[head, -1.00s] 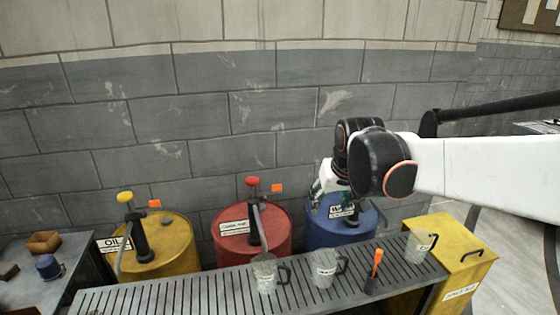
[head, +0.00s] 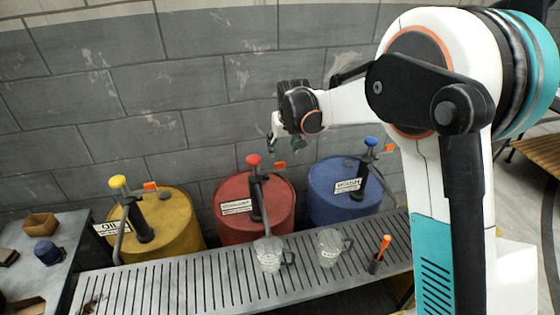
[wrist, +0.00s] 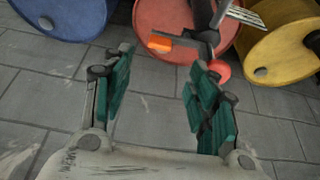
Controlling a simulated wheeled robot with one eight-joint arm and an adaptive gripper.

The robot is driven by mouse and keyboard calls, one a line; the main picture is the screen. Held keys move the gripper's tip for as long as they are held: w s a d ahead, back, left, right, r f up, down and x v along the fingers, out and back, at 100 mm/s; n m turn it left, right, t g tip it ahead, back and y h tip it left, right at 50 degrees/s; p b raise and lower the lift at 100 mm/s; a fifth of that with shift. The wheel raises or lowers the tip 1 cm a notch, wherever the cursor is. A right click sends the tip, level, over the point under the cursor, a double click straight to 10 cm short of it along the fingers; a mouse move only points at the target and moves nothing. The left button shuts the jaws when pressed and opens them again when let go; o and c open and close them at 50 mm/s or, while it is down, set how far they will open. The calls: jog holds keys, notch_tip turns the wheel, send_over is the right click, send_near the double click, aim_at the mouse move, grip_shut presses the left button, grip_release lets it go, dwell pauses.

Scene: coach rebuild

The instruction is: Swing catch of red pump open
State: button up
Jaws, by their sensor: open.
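The red drum (head: 240,218) stands in the middle of the row, with the red pump (head: 259,195) upright on its top. The pump has a red knob (head: 254,160), a dark body and a grey spout. Its orange catch (head: 280,165) sticks out to the right of the knob. The catch also shows in the wrist view (wrist: 173,45), beside the red knob (wrist: 220,71). My gripper (head: 284,147) is open and empty, above and near the catch in the head view. In the wrist view, its green-padded fingers (wrist: 158,88) point towards the catch, which lies beyond them, apart.
A yellow drum (head: 178,225) with a yellow-knobbed pump stands left. A blue drum (head: 340,205) with a blue-knobbed pump (head: 370,160) stands right. A slatted bench (head: 200,290) with glass mugs (head: 328,250) runs in front. A grey block wall (head: 190,90) rises behind.

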aim_at(280, 163)
jog(key=b+x, duration=0.2)
jog(key=x, duration=0.9)
jog(key=shift+w+f, duration=0.1)
jog(key=shift+w, duration=0.05)
grip_shut()
